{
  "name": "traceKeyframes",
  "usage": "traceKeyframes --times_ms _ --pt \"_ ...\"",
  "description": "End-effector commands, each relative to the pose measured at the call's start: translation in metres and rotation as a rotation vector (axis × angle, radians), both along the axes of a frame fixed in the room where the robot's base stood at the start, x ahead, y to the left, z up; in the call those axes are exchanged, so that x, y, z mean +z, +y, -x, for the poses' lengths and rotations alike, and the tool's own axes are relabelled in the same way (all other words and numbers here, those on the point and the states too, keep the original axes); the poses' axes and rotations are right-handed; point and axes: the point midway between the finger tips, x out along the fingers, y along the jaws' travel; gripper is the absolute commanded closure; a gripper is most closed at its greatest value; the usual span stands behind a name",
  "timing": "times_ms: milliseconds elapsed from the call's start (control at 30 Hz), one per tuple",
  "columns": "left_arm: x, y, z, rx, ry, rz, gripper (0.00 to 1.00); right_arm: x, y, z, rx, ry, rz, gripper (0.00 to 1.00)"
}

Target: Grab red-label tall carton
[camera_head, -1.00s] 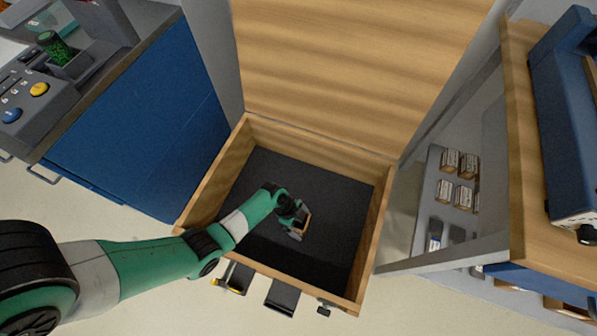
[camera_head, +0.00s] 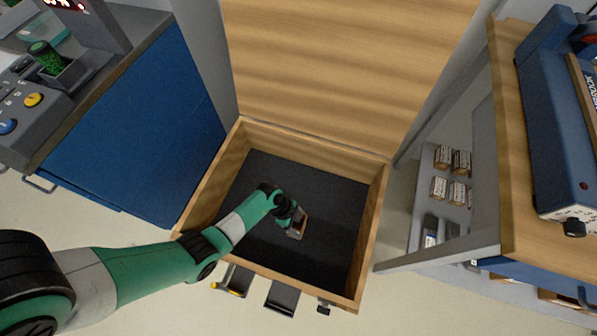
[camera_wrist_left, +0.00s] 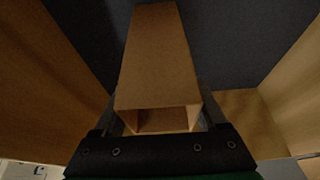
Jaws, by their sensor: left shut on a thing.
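A tall, plain brown carton (camera_wrist_left: 157,60) fills the middle of the left wrist view, with its near end open; no red label shows on the faces I see. My left gripper (camera_wrist_left: 158,108) is shut on it, a dark finger at each side. In the head view the gripper (camera_head: 293,219) and the small carton (camera_head: 298,229) are inside the wooden bin (camera_head: 372,225), over its dark floor. I cannot tell whether the carton touches the floor. My right gripper is out of view.
The bin's wooden lid (camera_head: 345,70) stands open at the back. A blue cabinet (camera_head: 140,140) is at left. At right are a wooden-topped cart (camera_head: 515,150) and a grey shelf with several small boxes (camera_head: 440,187). The bin floor around the gripper looks clear.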

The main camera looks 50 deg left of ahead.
Motion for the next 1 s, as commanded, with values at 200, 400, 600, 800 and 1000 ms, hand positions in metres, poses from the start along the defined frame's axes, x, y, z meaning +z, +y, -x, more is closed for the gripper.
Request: traceKeyframes --times_ms 200,400,600,800,1000 --pt "0.050 -0.014 0.005 -0.005 0.000 0.000 0.80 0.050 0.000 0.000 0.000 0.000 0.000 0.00" --pt "0.101 -0.058 0.020 -0.010 0.002 0.000 0.80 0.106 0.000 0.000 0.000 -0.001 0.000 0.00" --pt "0.116 -0.108 0.036 -0.008 0.001 -0.001 0.80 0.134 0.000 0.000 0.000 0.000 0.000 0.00" --pt "0.121 -0.130 0.043 -0.003 0.000 -0.001 0.80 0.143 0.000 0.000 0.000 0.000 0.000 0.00" --pt "0.120 -0.133 0.044 0.000 -0.001 -0.001 0.80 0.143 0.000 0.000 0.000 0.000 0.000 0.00"
